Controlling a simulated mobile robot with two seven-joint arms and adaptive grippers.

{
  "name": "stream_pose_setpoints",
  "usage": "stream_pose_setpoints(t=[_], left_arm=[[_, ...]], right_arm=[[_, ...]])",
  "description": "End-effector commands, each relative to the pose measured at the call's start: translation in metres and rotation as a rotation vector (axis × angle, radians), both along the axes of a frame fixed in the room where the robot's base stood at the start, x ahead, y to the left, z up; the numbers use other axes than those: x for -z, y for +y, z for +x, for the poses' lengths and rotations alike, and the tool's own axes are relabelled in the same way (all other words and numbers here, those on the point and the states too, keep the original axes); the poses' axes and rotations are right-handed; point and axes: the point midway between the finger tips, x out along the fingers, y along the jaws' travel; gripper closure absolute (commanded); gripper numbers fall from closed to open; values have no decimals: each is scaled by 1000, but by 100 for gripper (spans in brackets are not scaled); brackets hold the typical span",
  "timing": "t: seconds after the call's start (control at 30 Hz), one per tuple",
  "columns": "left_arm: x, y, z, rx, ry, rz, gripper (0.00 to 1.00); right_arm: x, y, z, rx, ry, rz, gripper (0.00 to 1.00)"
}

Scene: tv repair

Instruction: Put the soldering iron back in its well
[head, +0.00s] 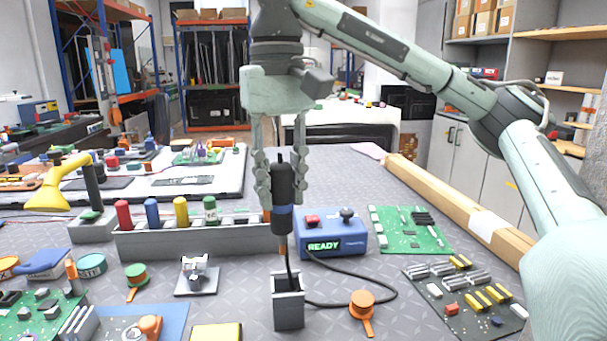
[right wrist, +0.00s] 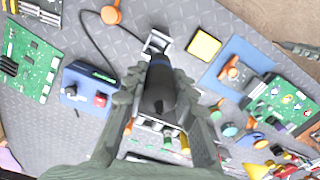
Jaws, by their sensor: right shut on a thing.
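The soldering iron (head: 282,190) has a black handle with a blue band and hangs upright, tip down. My right gripper (head: 280,195) is shut on its handle. The well (head: 289,300) is a small grey open-topped square block below the iron. The iron's tip end is over the well's opening; I cannot tell how far it reaches in. In the right wrist view the iron (right wrist: 159,88) lies between the fingers (right wrist: 160,105), and the well (right wrist: 155,44) shows just past it. The iron's black cable runs near the well to the blue station.
The blue soldering station (head: 330,238), its display reading READY, stands behind the well to the right. A grey rack (head: 150,243) with coloured handles is behind to the left. An orange reel (head: 362,306), a yellow block (head: 216,332) and circuit boards (head: 410,230) lie around.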

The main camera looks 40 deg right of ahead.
Motion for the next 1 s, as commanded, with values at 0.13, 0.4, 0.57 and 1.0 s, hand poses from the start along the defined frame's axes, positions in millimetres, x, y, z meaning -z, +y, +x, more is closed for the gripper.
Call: stream_pose_setpoints(t=[0.13, 0.4, 0.57, 1.0], left_arm=[[0, 0, 0, 0, 0, 0, 100], [0, 0, 0, 0, 0, 0, 100], [1, 0, 0, 0, 0, 0, 100], [26, 0, 0, 0, 0, 0, 100]], right_arm=[[0, 0, 0, -1, 0, 0, 99], [0, 0, 0, 0, -1, 0, 99], [1, 0, 0, 0, -1, 0, 99], [40, 0, -1, 0, 0, 0, 99]])
